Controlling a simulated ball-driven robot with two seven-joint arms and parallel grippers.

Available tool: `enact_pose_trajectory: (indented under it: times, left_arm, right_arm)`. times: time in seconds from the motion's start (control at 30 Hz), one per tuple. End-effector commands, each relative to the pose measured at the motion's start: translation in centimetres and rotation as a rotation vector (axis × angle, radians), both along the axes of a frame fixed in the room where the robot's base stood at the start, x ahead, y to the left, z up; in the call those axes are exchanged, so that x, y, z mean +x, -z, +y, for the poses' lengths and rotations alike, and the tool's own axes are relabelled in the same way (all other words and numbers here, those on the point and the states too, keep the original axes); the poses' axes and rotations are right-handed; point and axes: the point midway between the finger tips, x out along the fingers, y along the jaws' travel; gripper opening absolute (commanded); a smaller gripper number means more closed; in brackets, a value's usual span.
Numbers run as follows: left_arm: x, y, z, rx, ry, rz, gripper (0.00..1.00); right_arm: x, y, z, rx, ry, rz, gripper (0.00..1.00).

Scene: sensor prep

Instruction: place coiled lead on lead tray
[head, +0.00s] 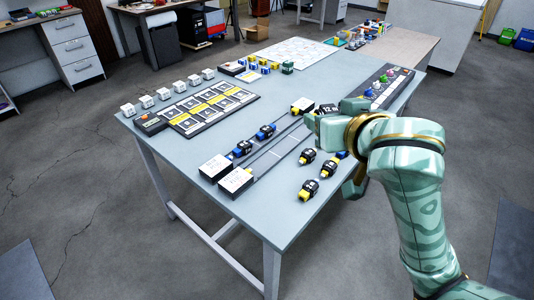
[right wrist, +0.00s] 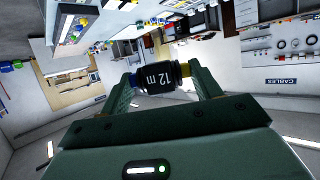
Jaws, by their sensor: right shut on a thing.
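My right gripper (head: 328,116) is shut on a black coiled lead (right wrist: 160,79) marked "12 m", with a yellow end and a blue end. In the head view this lead (head: 331,108) is held above the table's right part, partly hidden by the gripper. Two long dark lead trays with white end blocks (head: 215,167) (head: 236,180) run side by side to its left. Two blue-and-black leads (head: 243,148) (head: 266,131) lie in the left tray. The right tray (head: 272,157) shows a bare grey surface. My left gripper is not in view.
Black-and-yellow leads (head: 308,156) (head: 310,189) lie loose on the table right of the trays; another is partly hidden beneath my arm. A panel of yellow-edged cells (head: 208,108) lies left. A dark strip with coloured knobs (head: 385,87) lies beyond my gripper. The front table corner is clear.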

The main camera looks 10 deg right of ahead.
Motion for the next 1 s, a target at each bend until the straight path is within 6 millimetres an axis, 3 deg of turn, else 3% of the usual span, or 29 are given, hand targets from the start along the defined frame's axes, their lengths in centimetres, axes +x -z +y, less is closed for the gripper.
enact_pose_trajectory:
  times: [0.17, 0.27, 0.5, 0.7, 0.77, 1.0]
  left_arm:
    - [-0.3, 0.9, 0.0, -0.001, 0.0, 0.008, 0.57]
    - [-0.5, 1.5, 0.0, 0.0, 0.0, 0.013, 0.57]
    - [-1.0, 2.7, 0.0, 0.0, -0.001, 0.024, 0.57]
    - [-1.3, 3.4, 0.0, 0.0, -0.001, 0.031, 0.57]
    - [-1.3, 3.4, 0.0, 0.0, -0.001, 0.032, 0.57]
    - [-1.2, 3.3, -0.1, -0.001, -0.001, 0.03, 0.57]
  right_arm:
    - [0.2, 3.2, -1.2, -0.009, 0.012, 0.009, 0.39]
    - [0.8, 7.0, -1.6, -0.013, -0.014, 0.014, 0.39]
    - [2.2, 17.7, 0.0, -0.012, -0.261, 0.017, 0.39]
    - [2.2, 24.5, 1.2, -0.011, -0.509, 0.01, 0.39]
    - [2.4, 25.0, 1.8, -0.009, -0.583, 0.004, 0.39]
    - [2.8, 22.3, 4.4, -0.004, -0.701, 0.0, 0.39]
